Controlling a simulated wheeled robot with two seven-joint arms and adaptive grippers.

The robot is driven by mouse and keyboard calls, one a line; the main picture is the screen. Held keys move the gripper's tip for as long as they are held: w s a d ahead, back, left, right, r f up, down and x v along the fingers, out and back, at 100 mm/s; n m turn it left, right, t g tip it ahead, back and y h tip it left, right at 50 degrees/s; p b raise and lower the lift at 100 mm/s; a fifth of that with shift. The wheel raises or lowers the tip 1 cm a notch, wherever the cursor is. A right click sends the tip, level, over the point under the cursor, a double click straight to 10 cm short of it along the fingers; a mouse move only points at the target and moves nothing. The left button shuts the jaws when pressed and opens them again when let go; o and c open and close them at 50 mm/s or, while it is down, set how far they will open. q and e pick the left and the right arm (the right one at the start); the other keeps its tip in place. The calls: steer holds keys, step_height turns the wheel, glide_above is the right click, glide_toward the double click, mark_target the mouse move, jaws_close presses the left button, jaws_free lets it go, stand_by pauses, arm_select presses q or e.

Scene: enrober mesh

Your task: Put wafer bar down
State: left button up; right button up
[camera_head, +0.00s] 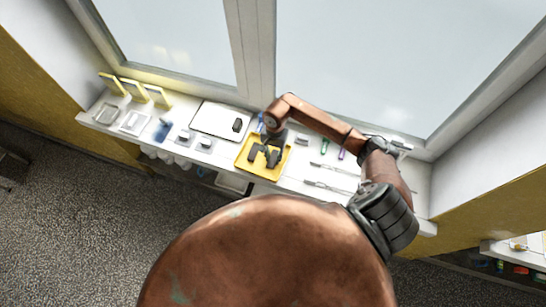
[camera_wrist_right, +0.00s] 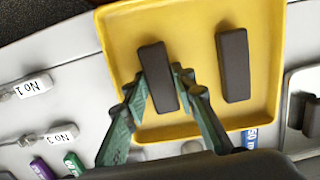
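A yellow tray (camera_head: 241,164) lies on the white shelf under the window; it fills much of the wrist view (camera_wrist_right: 118,22). A dark brown wafer bar (camera_wrist_right: 157,77) is between the green-grey fingers of my right gripper (camera_wrist_right: 159,80), which touch it on both sides. It is over the left part of the tray in that view; whether it touches the tray floor is unclear. A second dark bar (camera_wrist_right: 233,65) lies apart in the tray, right of the held one. The right gripper (camera_head: 271,151) also shows over the tray in the head view. My left gripper is out of view.
A white board (camera_head: 210,119) with a dark piece (camera_head: 237,125) stands left of the tray. Labelled tools (camera_wrist_right: 30,86), a purple marker (camera_wrist_right: 43,168) and a green one (camera_wrist_right: 74,162) lie on the tray's other side. Yellow-edged stands (camera_head: 130,89) are at the far left.

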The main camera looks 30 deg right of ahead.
mark_target(274, 155)
steer(key=shift+o, duration=1.3)
steer(key=shift+f, duration=0.1)
steer(key=shift+r+p, duration=0.4)
steer(key=shift+r, duration=0.05)
step_height(274, 155, up, 12)
steer(key=d+b, duration=0.1)
steer(key=b, duration=0.1)
steer(key=shift+w+f+b, duration=0.2)
steer(key=shift+w+b, duration=0.2)
steer(key=shift+w, duration=0.05)
